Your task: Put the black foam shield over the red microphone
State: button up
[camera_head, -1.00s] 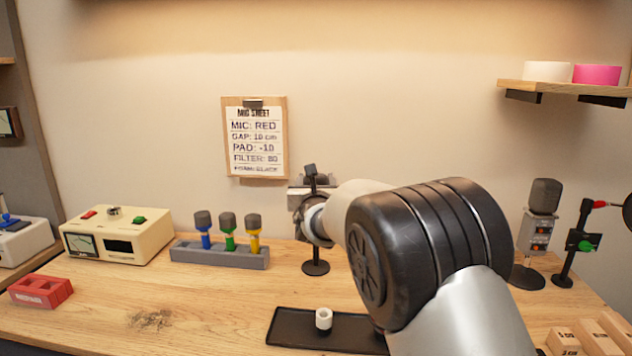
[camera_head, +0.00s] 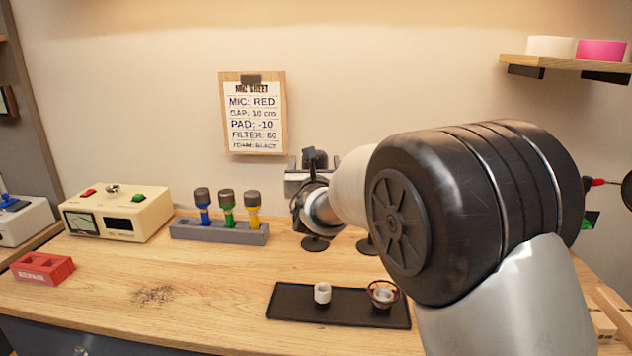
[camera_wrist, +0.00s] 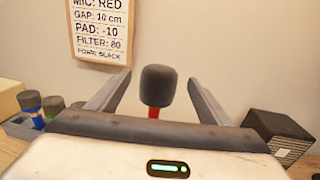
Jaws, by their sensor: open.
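In the wrist view a dark, rounded foam-like cover (camera_wrist: 158,85) sits upright on a red microphone body (camera_wrist: 153,113), of which only a short piece shows below it. I cannot tell whether the cover is the foam shield or the microphone's own head. My gripper (camera_wrist: 159,78) is open, with a finger on each side of the cover and gaps between. In the head view my gripper (camera_head: 312,178) is at the back of the bench, below the note sheet, and largely hides the microphone and its stand; the round stand base (camera_head: 315,243) shows below.
A black tray (camera_head: 345,314) at the front holds a white cup-like piece (camera_head: 322,292) and a red-rimmed ring (camera_head: 383,293). A grey rack (camera_head: 218,232) of blue, green and yellow microphones stands left. My arm hides the right side.

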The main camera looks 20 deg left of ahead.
jog(key=v, duration=1.2)
